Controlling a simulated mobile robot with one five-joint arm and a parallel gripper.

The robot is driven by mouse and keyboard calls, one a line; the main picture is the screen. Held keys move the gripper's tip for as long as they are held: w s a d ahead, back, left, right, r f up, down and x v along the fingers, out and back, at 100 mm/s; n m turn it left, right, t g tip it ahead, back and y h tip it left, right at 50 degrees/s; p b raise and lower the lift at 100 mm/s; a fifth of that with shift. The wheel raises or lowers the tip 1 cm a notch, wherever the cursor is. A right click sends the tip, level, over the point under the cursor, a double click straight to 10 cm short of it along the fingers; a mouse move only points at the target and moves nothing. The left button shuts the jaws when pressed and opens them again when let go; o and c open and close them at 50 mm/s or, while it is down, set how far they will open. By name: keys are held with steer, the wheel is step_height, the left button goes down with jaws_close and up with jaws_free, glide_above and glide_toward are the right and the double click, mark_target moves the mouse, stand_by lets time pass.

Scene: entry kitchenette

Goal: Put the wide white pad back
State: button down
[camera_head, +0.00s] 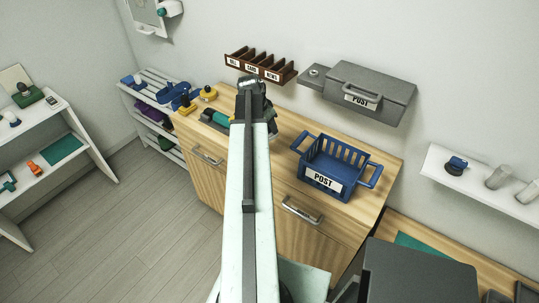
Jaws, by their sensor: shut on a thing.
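My arm reaches up the middle of the picture, away from the camera. My gripper (250,84) is at its far end, over the back of the wooden cabinet and just in front of the brown sorter. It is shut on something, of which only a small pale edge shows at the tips. The fingers and arm hide the rest, so I cannot tell whether it is the wide white pad. I cannot make out a wide white pad for certain anywhere else.
A blue POST basket (338,165) stands on the wooden cabinet (277,165), right of my arm. Yellow and blue things (185,103) sit at its left end. A brown sorter (262,66) and grey POST box (362,92) are behind. White shelves (455,170) flank both sides.

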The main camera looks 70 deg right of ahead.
steer(key=d+n, duration=0.1)
steer(key=d+f+n+t, duration=0.1)
steer(key=d, duration=0.1)
steer(key=shift+s+d+n+h, duration=0.2)
steer(key=shift+n+h, duration=0.2)
step_height(320, 180, down, 10)
steer(key=b, duration=1)
steer(key=shift+b, duration=0.3)
steer(key=c, duration=0.7)
jaws_free()
steer(key=shift+a, duration=0.1)
steer(key=p+v, duration=0.7)
steer(key=v, duration=0.1)
steer(key=shift+s+a, duration=0.15)
steer(key=shift+f, duration=0.1)
